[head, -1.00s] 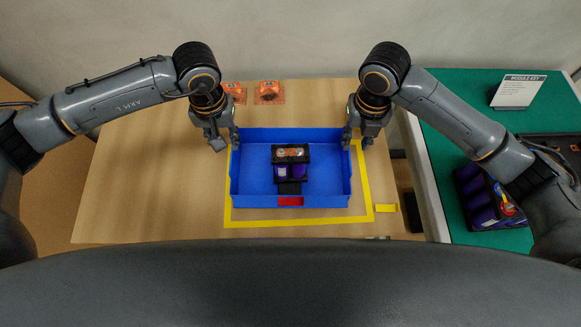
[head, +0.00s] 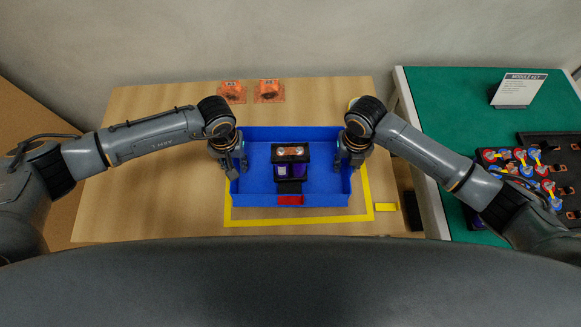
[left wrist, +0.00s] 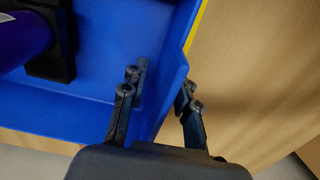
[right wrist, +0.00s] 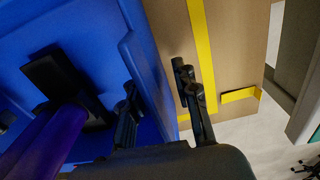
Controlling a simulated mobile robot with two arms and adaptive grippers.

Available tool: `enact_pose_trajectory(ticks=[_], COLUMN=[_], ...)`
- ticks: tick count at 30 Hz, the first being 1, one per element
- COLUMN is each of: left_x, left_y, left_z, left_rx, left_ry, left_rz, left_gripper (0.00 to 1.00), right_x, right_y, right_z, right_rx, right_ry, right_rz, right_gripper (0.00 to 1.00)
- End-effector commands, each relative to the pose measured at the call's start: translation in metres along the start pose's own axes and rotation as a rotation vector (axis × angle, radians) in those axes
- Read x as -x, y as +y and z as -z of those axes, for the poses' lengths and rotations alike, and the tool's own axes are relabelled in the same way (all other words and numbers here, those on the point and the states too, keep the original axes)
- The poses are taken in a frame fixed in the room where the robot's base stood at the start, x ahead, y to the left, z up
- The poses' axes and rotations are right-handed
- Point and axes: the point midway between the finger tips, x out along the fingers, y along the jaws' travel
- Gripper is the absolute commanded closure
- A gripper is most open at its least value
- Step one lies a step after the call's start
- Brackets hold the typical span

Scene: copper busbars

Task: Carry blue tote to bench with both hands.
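The blue tote (head: 252,192) stands on the wooden tabletop (head: 150,185) inside a yellow tape outline. It holds a black and purple module (head: 291,170) with a copper-coloured top, and has a red patch on its near wall. My left gripper (head: 234,164) is at the tote's left side wall; in the left wrist view its fingers (left wrist: 160,88) straddle the wall, apart, one inside and one outside. My right gripper (head: 352,160) is at the right side wall; in the right wrist view its fingers (right wrist: 158,88) also straddle the wall with gaps visible.
Two orange parts (head: 268,90) lie behind the tote. A green-topped table (head: 440,110) at the right carries a sign (head: 518,90), a module with red and blue pieces (head: 520,162) and a black rack (head: 565,150). A small yellow piece (head: 386,207) lies near the tabletop's right edge.

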Motion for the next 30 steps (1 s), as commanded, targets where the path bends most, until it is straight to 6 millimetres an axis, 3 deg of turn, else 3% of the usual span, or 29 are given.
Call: enact_pose_trajectory(ticks=[7,11,12,30], left_x=[-0.0003,-0.0001,-0.0001,0.0077], left_y=[0.0001,0.0000,0.0000,0.0000], left_z=[-0.0002,-0.0001,-0.0001,0.0010], left_rx=[0.000,0.000,0.000,0.001], left_ry=[0.000,0.000,0.000,0.002], left_rz=[0.000,0.000,0.000,-0.002], left_gripper=[0.72,0.98,1.00,1.00], right_x=[-0.0002,-0.0001,-0.0001,0.0078], right_y=[0.0002,0.0002,0.0002,0.0000], right_z=[0.0002,0.0002,0.0002,-0.0009], right_rx=[0.000,0.000,0.000,-0.001], right_ry=[0.000,0.000,0.000,-0.002], right_rz=[0.000,0.000,0.000,-0.001], right_gripper=[0.72,0.98,1.00,1.00])
